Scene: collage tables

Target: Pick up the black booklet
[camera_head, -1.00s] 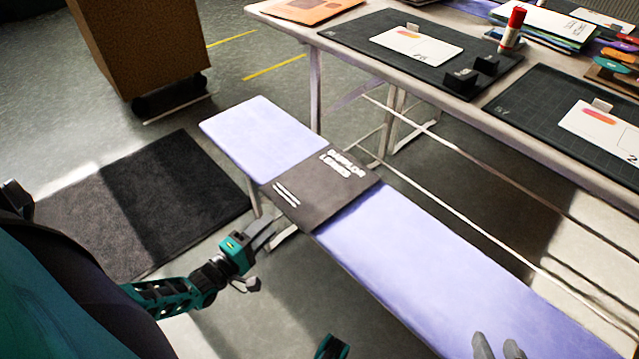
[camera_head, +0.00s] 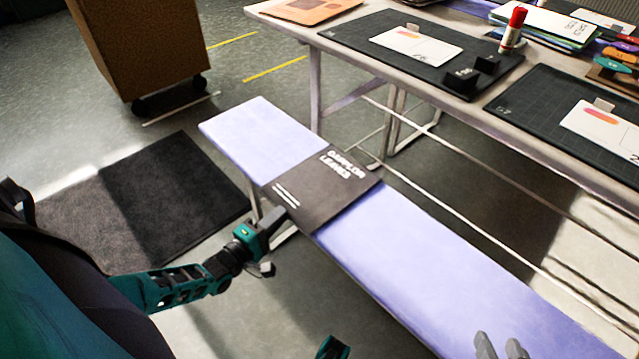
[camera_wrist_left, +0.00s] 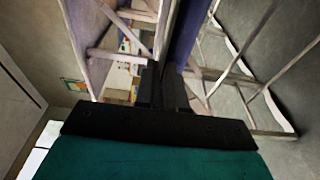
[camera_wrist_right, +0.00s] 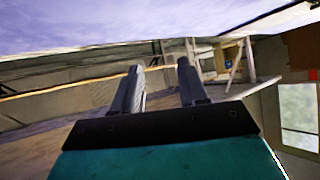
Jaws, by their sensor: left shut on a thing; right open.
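The black booklet (camera_head: 325,188) lies flat on the lavender bench, with white lettering on its cover. Its near left edge reaches the bench's front edge. My left gripper (camera_head: 272,222) is at that edge, shut on the booklet's near left side. In the left wrist view my left gripper's fingers (camera_wrist_left: 163,85) are close together, and the thin thing between them is hard to make out. My right gripper (camera_head: 500,347) is open and empty over the near right part of the bench. Its spread fingers (camera_wrist_right: 160,90) show in the right wrist view.
The lavender bench (camera_head: 430,260) is bare on both sides of the booklet. A worktable (camera_head: 470,113) behind it carries dark cutting mats (camera_head: 350,38), cards and a red-capped glue stick (camera_head: 513,30). A brown box (camera_head: 140,45) on wheels and a dark floor mat (camera_head: 175,190) are at left.

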